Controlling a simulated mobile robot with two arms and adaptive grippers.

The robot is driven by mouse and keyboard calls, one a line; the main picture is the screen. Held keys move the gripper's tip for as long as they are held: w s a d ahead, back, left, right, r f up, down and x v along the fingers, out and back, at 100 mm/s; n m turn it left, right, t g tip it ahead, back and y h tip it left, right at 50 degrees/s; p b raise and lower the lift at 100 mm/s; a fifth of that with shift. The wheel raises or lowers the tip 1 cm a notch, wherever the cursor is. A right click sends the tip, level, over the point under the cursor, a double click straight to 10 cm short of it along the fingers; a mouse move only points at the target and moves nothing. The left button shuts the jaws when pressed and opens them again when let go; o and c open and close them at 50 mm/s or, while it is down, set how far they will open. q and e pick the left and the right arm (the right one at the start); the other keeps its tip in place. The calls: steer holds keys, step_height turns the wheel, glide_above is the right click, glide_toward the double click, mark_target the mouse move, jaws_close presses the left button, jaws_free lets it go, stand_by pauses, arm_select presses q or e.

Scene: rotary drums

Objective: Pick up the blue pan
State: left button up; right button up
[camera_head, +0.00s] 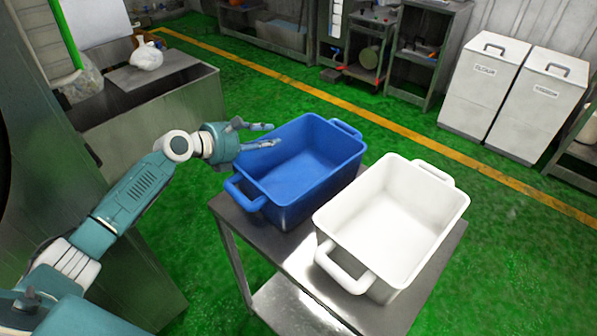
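The blue pan (300,185) is a deep, empty rectangular tub with a loop handle at each short end. It sits on the left part of a metal table (272,238). My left gripper (268,135) is over the pan's left side near its back corner. Its two fingers are spread apart with nothing seen between them. I cannot tell whether the lower finger touches the rim. My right gripper does not show.
A white pan (395,225) of the same shape stands close to the right of the blue pan. Two white bins (510,95) and metal shelves (425,50) stand at the back. Green floor (520,270) is open to the right. A metal trough (165,115) is at the left.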

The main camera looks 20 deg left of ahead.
arm_select(q)
jaws_close()
steer(key=shift+r, duration=0.15)
steer(key=shift+r, duration=0.1)
step_height(320, 180, up, 20)
stand_by(0.5)
steer(key=shift+w, duration=0.1)
